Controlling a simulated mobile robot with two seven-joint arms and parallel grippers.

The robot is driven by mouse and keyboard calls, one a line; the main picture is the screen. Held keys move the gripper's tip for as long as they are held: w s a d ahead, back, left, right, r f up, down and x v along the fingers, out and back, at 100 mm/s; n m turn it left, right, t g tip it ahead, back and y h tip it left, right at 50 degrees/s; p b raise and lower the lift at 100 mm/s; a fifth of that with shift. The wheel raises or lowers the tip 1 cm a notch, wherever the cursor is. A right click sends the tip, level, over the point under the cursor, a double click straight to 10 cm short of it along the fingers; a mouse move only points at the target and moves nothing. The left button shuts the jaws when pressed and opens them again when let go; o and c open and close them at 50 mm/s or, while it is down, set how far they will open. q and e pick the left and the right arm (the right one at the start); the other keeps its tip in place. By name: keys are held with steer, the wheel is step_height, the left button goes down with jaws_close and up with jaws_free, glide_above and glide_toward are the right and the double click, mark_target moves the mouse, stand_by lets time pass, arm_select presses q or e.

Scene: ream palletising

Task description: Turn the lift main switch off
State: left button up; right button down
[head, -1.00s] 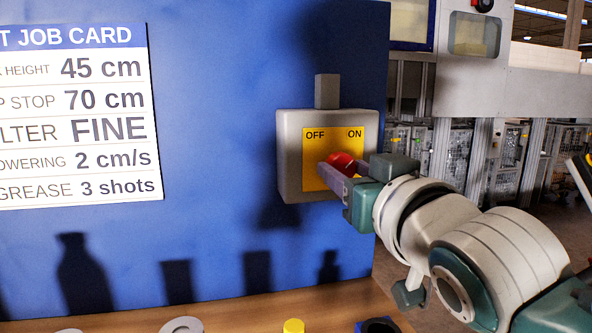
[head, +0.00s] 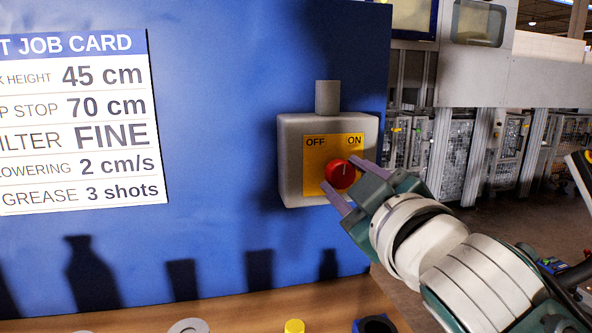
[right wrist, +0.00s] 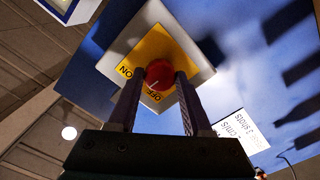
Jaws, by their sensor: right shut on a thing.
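The lift main switch is a grey box (head: 290,160) with a yellow plate (head: 318,150) marked OFF at left and ON at right, fixed to a blue panel. Its round red knob (head: 341,173) has a pale mark that points up and slightly right, toward ON. My right gripper (head: 342,175) has one finger on each side of the knob and is shut on it. In the right wrist view the red knob (right wrist: 159,74) sits between the two finger ends, in front of the yellow plate (right wrist: 172,45). My left gripper is not in view.
A job card (head: 80,120) hangs on the blue panel (head: 220,100) to the left. Machinery stands behind at right.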

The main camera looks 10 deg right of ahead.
steer(key=n, duration=0.4)
steer(key=shift+n+p, duration=0.3)
steer(key=shift+p, duration=0.1)
steer(key=n, duration=0.5)
stand_by(0.4)
steer(key=shift+c, duration=1.6)
jaws_free()
steer(key=shift+s, duration=0.1)
steer(key=s, duration=0.9)
steer(key=shift+s+d, duration=0.15)
steer(key=shift+s, duration=0.25)
